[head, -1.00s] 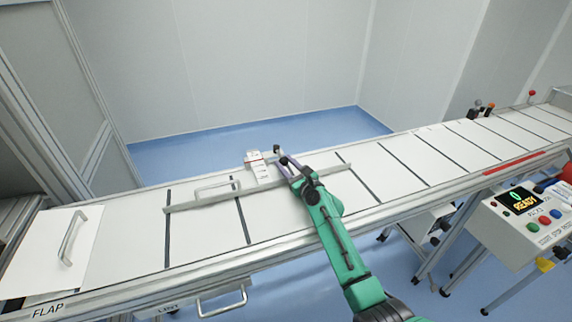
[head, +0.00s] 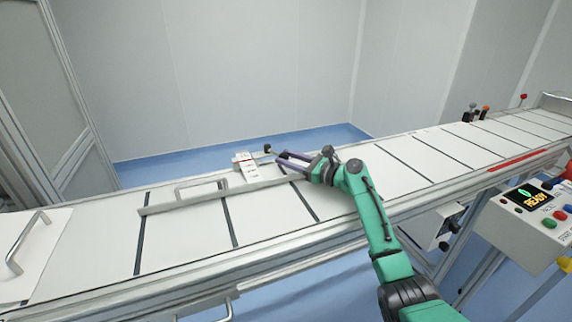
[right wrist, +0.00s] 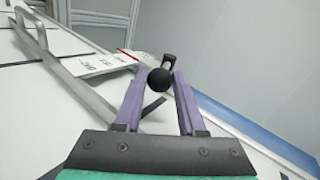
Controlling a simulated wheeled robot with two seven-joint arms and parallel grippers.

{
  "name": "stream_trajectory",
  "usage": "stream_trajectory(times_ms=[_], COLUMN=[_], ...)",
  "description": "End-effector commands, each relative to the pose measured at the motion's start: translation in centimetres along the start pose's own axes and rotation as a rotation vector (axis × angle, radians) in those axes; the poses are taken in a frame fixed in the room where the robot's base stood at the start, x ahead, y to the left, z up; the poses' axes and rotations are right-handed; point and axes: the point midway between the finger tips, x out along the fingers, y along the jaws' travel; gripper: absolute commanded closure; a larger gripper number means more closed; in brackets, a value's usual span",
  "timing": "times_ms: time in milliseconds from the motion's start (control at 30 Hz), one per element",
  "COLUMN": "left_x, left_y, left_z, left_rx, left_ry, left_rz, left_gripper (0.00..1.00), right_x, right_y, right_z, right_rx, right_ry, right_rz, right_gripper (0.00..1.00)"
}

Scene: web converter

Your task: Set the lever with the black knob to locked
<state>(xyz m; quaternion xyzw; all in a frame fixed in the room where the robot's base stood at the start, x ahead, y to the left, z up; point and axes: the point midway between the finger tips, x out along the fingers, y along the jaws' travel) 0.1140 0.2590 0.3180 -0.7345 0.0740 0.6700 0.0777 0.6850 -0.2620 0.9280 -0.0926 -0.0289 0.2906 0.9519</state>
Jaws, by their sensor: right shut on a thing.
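The lever's round black knob (right wrist: 159,80) sits between the purple fingertips of my right gripper (right wrist: 161,84) in the right wrist view. In the head view, my right gripper (head: 280,157) reaches in from the right and is shut at the lever's end, mostly hiding the knob. The grey lever points right from a white label plate (head: 245,165) with a red line at the conveyor's far edge. The plate also shows in the right wrist view (right wrist: 100,63); its lettering is too small to read. My left gripper is out of view.
A dark-topped piece (head: 267,148) stands just beyond the gripper. A grey rail (head: 215,198) and a handle (head: 202,185) lie close left of it. Other knobbed levers (head: 478,112) stand far right. A control box (head: 535,205) is at front right.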

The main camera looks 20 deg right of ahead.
Motion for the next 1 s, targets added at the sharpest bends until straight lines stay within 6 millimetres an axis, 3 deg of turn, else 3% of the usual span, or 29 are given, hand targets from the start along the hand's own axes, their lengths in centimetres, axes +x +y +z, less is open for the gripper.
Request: stream_trajectory(times_ms=[67, 100, 167, 567, 767, 1000], left_x=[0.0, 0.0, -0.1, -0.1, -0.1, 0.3], left_y=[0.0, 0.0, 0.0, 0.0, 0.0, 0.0], left_z=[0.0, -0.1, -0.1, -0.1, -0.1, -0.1], left_rx=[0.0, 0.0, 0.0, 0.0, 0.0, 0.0], left_ry=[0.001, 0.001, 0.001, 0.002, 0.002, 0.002], left_rz=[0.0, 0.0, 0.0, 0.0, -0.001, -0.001], left_gripper=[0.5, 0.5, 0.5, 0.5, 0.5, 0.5], right_x=[0.0, 0.0, 0.0, -0.5, -3.8, -9.2], right_y=[0.0, 0.0, 0.0, 0.0, 0.0, 0.0], right_z=[-0.1, -0.1, -0.1, -0.1, -0.3, -0.2], right_rx=[0.002, 0.002, 0.002, 0.002, 0.001, -0.001], right_ry=[0.004, 0.004, 0.004, 0.003, 0.006, 0.007], right_rz=[-0.001, -0.001, -0.001, -0.002, -0.003, -0.002], right_gripper=[1.0, 0.53, 0.31, 0.31, 0.31, 0.31])
